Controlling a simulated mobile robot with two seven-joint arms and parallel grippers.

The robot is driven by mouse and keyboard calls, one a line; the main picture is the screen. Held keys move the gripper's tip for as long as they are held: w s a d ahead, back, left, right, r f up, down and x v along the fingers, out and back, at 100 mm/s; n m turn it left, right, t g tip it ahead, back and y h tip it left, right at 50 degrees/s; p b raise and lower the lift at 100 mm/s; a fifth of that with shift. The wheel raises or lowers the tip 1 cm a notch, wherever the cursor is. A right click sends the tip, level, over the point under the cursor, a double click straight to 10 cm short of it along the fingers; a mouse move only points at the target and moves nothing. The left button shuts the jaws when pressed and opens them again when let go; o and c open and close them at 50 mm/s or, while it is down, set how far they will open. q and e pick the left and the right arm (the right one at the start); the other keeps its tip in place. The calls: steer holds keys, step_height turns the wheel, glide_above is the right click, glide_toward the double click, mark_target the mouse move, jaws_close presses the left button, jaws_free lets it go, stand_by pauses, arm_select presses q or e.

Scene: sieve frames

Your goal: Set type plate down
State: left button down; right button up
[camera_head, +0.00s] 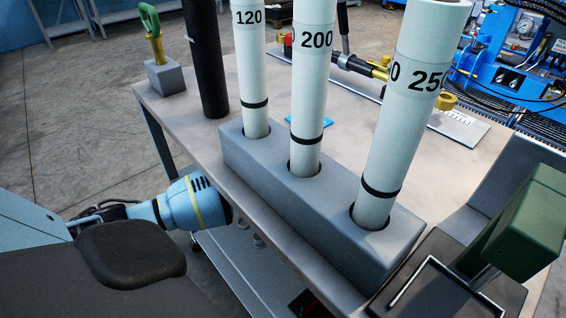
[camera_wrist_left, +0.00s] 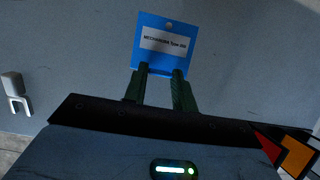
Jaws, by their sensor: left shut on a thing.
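My right gripper is not seen.
A grey block (camera_head: 305,195) on the table (camera_head: 440,165) holds three white tubes marked 120 (camera_head: 252,70), 200 (camera_head: 310,85) and 250 (camera_head: 395,120). A small blue flat piece (camera_head: 322,122) lies behind them. A black cylinder (camera_head: 205,60) stands left; a green block (camera_head: 525,222) is at right.

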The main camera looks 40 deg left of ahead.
arm_select(q)
steer(key=shift+w+a, duration=0.7)
steer(key=shift+a, duration=0.05)
steer(key=shift+f, duration=0.25)
steer(key=shift+f+b, duration=0.5)
steer(key=shift+f, duration=1.1)
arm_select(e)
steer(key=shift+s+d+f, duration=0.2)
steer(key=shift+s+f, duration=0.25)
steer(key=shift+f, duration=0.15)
arm_select(q)
steer(key=c, duration=1.1)
jaws_free()
steer(key=shift+f, duration=0.1)
